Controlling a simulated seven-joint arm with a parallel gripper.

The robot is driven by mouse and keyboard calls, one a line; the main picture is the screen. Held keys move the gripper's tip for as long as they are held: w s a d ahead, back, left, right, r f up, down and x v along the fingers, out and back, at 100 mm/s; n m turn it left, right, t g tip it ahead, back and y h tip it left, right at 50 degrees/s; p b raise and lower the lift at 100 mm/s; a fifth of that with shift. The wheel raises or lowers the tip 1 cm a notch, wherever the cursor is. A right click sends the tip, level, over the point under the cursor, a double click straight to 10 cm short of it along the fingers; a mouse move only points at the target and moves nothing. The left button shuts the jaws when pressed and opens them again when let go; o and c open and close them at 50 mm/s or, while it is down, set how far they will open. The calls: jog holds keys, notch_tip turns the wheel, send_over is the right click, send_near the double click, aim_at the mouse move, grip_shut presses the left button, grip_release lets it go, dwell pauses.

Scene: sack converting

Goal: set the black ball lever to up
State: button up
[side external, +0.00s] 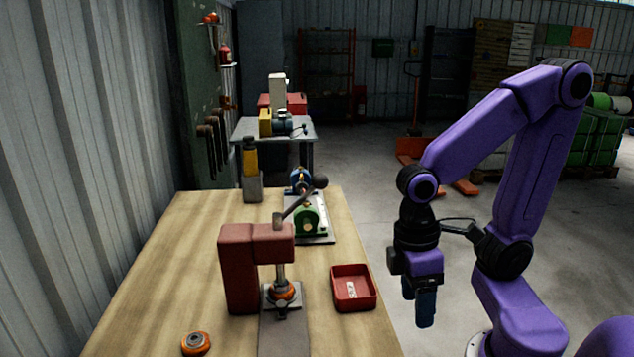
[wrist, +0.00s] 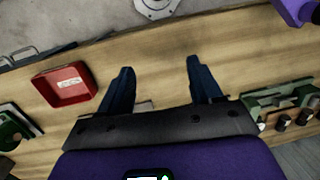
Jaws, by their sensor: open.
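The black ball lever (side external: 320,181) is on the red press (side external: 240,262) on the wooden bench in the side external view. Its rod slants up and to the right from the top of the press, with the black ball at its upper end. My gripper (side external: 424,308) hangs pointing down, right of the bench's edge, apart from the lever and lower in the picture. In the wrist view my gripper (wrist: 158,66) has its two fingers wide apart with nothing between them. I cannot make out the black ball in the wrist view.
A red tray (side external: 353,304) sits near the bench's right edge; it also shows in the wrist view (wrist: 82,86). A green machine (side external: 307,220) stands behind the press, near the lever. An orange ring-shaped part (side external: 195,343) lies at front left. The bench's left side is mostly clear.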

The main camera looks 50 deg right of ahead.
jog(key=w+m+g+y, duration=0.1)
jog(key=w+m+g, duration=0.1)
jog(key=m, duration=0.3)
jog(key=m+t+y, duration=1.2)
jog(key=m+y, duration=0.3)
jog(key=m, duration=1.2)
send_near(313, 186)
jog(key=x, duration=1)
jog(key=shift+r, duration=0.35)
grip_shut()
